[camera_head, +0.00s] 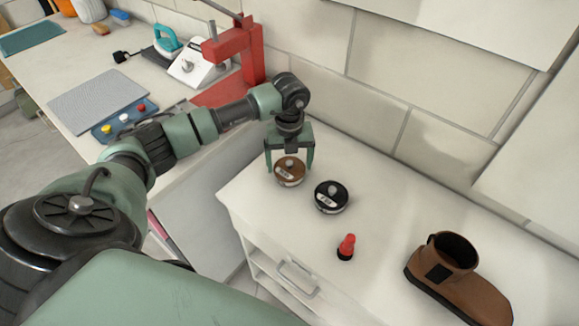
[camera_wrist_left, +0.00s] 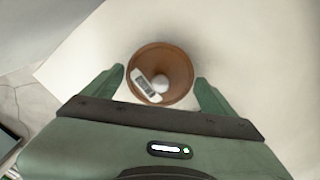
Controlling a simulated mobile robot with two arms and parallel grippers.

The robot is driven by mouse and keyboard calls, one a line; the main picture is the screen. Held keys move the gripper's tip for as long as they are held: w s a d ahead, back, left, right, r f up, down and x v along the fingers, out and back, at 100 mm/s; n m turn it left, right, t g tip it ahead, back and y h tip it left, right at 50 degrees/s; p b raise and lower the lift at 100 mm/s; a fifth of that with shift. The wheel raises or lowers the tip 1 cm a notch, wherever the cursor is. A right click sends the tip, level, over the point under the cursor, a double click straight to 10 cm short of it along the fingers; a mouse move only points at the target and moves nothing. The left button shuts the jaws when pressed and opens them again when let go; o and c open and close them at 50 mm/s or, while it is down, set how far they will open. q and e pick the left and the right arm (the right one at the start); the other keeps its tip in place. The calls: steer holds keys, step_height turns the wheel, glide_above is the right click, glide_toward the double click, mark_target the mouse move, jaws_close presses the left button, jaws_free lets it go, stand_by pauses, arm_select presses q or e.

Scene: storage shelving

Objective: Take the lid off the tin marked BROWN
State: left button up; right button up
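A round brown tin (camera_head: 289,176) with a label and a pale knob on its lid stands near the left end of the white cabinet top. Its lid is on. It also shows in the left wrist view (camera_wrist_left: 172,57), between the fingers; the label print is too small to read. A black tin (camera_head: 331,203) with a knob and label stands just right of it. My left gripper (camera_head: 290,170) points down from above the brown tin, fingers open on either side of it. In the left wrist view a gap shows on both sides. My right gripper is not in view.
A small red-and-black bottle (camera_head: 346,247) and a brown boot (camera_head: 455,270) stand further right on the white cabinet top (camera_head: 400,225). A tiled wall is behind. A red stand (camera_head: 245,55) and other items are on the left bench.

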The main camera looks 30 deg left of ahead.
arm_select(q)
steer(key=c, duration=0.7)
steer(key=shift+r, duration=0.1)
